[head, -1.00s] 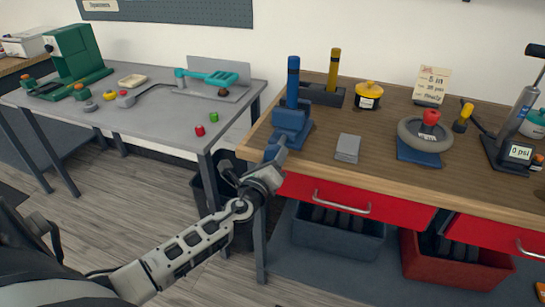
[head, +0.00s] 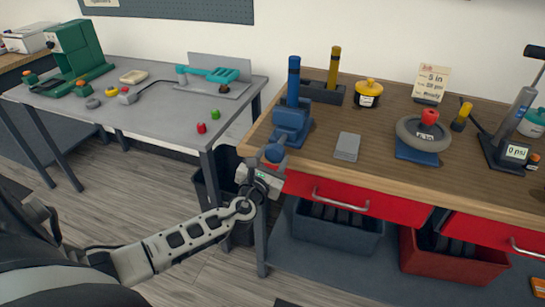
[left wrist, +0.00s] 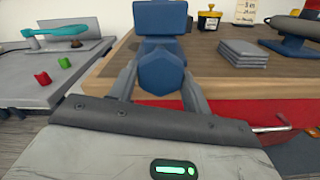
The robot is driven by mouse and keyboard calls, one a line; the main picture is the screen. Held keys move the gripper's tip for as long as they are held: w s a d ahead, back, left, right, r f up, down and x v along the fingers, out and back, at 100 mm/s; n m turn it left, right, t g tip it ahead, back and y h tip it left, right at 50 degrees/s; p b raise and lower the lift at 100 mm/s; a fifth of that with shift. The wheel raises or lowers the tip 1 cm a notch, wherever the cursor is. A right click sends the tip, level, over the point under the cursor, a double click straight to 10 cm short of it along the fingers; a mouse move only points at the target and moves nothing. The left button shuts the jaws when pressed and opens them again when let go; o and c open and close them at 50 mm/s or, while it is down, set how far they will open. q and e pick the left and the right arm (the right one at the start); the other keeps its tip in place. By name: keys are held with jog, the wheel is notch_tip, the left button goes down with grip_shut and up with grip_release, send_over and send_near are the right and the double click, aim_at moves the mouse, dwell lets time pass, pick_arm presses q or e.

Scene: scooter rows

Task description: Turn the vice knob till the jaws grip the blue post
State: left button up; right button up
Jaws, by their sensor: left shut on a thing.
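A blue vice (head: 291,124) sits at the left front corner of the wooden workbench. The blue post (head: 293,82) with dark bands stands upright at the vice; I cannot tell whether the jaws touch it. The vice's blue knob (head: 274,153) points out over the bench's front edge. My left gripper (head: 268,168) is shut on this knob, with a finger on either side of it. In the left wrist view the faceted knob (left wrist: 162,73) fills the space between the fingers, with the vice (left wrist: 161,18) behind it. My right gripper is not in view.
A holder (head: 322,93) with a yellow post (head: 334,66) stands just behind the vice. Grey plates (head: 347,146) lie to its right, then a wheel on a blue stand (head: 417,154). The red drawer's handle (head: 341,200) juts out below the bench edge, right of my gripper.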

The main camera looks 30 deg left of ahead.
pick_arm(q)
jog(key=m, duration=0.4)
jog(key=shift+m, duration=0.3)
jog(key=m, duration=0.4)
jog(key=shift+m, duration=0.3)
jog(key=m, duration=0.4)
jog(key=shift+m, duration=0.3)
jog(key=shift+r+m, duration=0.1)
jog(key=shift+m, duration=2.1)
jog(key=o, duration=1)
